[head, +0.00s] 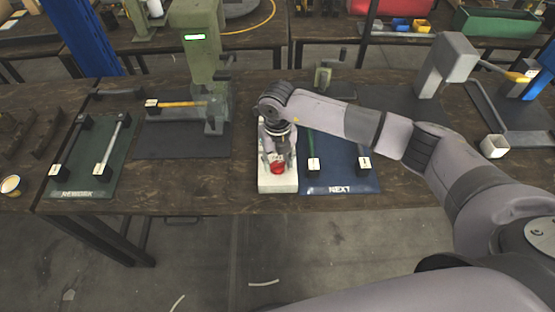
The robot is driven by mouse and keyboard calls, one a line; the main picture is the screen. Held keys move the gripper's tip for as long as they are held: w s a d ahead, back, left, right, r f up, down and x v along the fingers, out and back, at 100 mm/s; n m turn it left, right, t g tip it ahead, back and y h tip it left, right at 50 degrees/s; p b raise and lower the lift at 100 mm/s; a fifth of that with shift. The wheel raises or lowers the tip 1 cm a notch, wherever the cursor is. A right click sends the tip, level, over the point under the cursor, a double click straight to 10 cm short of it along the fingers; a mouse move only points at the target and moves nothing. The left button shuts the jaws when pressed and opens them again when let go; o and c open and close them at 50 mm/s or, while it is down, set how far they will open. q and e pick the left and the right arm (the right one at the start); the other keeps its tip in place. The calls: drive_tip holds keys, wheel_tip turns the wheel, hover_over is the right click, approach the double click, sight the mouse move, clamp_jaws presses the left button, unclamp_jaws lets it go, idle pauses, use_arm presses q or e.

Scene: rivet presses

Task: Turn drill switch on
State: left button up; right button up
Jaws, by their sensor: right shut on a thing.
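A pale box-like switch unit (278,185) with a red knob (278,168) stands at the front edge of the workbench, beside the blue mat. My right gripper (278,158) reaches down from above and is shut on the red knob. The fingers partly cover the knob and the upper part of the box. Whether the switch is on or off cannot be told. A green drill-like press (200,50) with a small lit green display stands to the left, behind the box. My left gripper is not in view.
A blue mat (345,187) marked NEXT lies right of the box, with labelled handled parts on it. A green REWORK mat (65,180) lies at the left. A dark mat (165,148) lies before the press. A grey press (448,60) and white cup (494,146) stand right.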

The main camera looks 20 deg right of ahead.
sight(278, 163)
drive_tip(key=o, duration=1.2)
drive_tip(key=shift+c, duration=0.2)
drive_tip(key=shift+r, duration=0.1)
wheel_tip(278, 163, up, 12)
